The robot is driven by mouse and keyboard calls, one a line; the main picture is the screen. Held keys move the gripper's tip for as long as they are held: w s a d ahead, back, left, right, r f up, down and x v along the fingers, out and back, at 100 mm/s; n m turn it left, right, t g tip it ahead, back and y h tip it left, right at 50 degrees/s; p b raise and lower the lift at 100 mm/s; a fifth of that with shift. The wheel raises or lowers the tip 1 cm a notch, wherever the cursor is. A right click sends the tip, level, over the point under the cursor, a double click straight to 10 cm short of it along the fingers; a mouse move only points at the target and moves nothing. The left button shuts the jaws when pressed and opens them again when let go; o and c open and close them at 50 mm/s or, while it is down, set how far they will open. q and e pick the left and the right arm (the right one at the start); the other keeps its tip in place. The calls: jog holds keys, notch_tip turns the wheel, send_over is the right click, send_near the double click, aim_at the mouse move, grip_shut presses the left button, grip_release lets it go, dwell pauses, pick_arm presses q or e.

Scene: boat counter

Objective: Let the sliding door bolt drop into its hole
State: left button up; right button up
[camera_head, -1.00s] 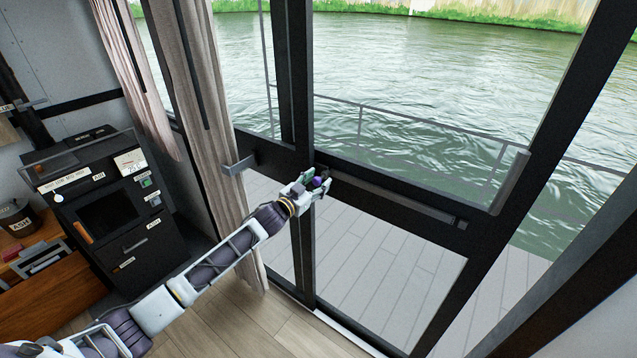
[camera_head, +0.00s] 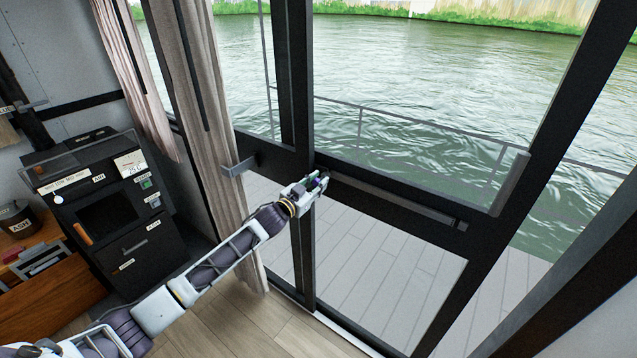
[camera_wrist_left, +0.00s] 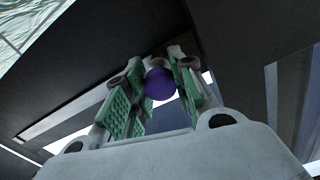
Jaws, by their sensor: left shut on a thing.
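The sliding door (camera_head: 370,193) has a dark frame with large glass panes and a dark crossbar at mid height. My left gripper (camera_head: 318,183) is at the left end of this crossbar, by the upright post. In the left wrist view a round purple knob, the bolt's handle (camera_wrist_left: 160,83), sits between the green-padded fingers of my left gripper (camera_wrist_left: 155,90). The gripper is shut on it. The bolt's shaft and its hole are hidden or too small to make out. My right gripper is not in view.
A black stove (camera_head: 120,215) and a wooden cabinet (camera_head: 45,285) stand at the left. The wooden floor (camera_head: 235,335) before the door is clear.

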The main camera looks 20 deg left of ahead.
pick_arm(q)
jog(key=shift+w+d+f, duration=0.1)
jog(key=shift+w+d, duration=0.15)
jog(key=shift+w, duration=0.35)
jog(key=o, duration=1)
jog(key=shift+s+a, duration=0.1)
jog(key=shift+v, duration=5.95)
jog(key=shift+m, duration=0.3)
